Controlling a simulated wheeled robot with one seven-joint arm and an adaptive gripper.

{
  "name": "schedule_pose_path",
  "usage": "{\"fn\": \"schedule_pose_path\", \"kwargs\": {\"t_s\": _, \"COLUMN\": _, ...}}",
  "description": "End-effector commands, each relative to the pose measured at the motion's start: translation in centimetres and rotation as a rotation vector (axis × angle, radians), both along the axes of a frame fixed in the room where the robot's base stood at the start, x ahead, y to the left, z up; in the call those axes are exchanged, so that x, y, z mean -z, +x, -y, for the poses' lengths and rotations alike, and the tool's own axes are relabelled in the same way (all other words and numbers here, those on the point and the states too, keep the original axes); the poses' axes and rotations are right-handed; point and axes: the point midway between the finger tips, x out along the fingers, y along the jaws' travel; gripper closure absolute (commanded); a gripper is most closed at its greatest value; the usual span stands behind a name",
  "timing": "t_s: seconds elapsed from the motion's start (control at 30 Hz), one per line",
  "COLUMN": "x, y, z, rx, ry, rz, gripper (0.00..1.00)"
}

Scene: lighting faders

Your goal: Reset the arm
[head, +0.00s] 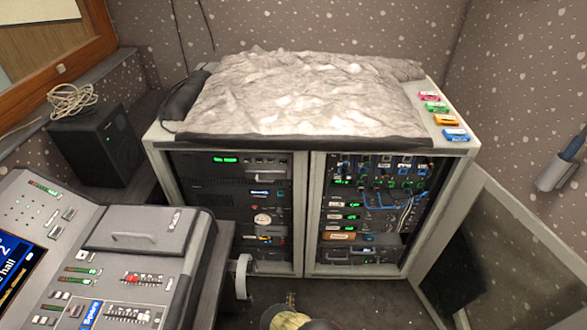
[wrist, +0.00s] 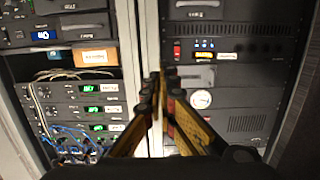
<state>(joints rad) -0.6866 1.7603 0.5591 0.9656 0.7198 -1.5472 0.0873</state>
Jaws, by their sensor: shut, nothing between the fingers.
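My gripper (wrist: 160,82) shows in the wrist view with its yellow and black fingers together at the tips and nothing between them. It points toward the pale post (wrist: 143,40) between two equipment racks; I cannot tell the distance. In the head view only a yellowish and dark part of my arm shows at the bottom edge, in front of the rack cabinet (head: 304,215).
The mixing desk (head: 140,243) with faders stands at the left. A black speaker (head: 97,145) with a coiled cable is behind it. A grey cover (head: 300,95) and several coloured small items (head: 446,121) lie on the cabinet. An open glass door (head: 480,250) is at right.

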Motion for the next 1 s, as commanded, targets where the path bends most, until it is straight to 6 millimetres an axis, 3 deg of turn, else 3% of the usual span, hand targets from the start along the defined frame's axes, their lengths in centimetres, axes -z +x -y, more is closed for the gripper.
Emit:
{"fn": "schedule_pose_path", "kwargs": {"t_s": 0.17, "x": 2.5, "y": -0.5, "z": -0.1, "rx": -0.004, "ry": -0.002, "rz": -0.095, "gripper": 1.0}}
{"fn": "schedule_pose_path", "kwargs": {"t_s": 0.37, "x": 6.8, "y": -2.8, "z": 0.4, "rx": -0.02, "ry": -0.023, "rz": -0.266, "gripper": 1.0}}
{"fn": "schedule_pose_path", "kwargs": {"t_s": 0.6, "x": 12.7, "y": -8.4, "z": 1.7, "rx": -0.048, "ry": -0.074, "rz": -0.561, "gripper": 1.0}}
{"fn": "schedule_pose_path", "kwargs": {"t_s": 0.7, "x": 14.0, "y": -10.7, "z": 1.1, "rx": -0.069, "ry": -0.093, "rz": -0.718, "gripper": 1.0}}
{"fn": "schedule_pose_path", "kwargs": {"t_s": 0.77, "x": 14.0, "y": -11.7, "z": 0.3, "rx": -0.084, "ry": -0.102, "rz": -0.817, "gripper": 1.0}}
{"fn": "schedule_pose_path", "kwargs": {"t_s": 0.87, "x": 12.4, "y": -12.8, "z": -1.3, "rx": -0.108, "ry": -0.11, "rz": -0.979, "gripper": 1.0}}
{"fn": "schedule_pose_path", "kwargs": {"t_s": 1.0, "x": 8.0, "y": -13.3, "z": -3.3, "rx": -0.138, "ry": -0.113, "rz": -1.156, "gripper": 1.0}}
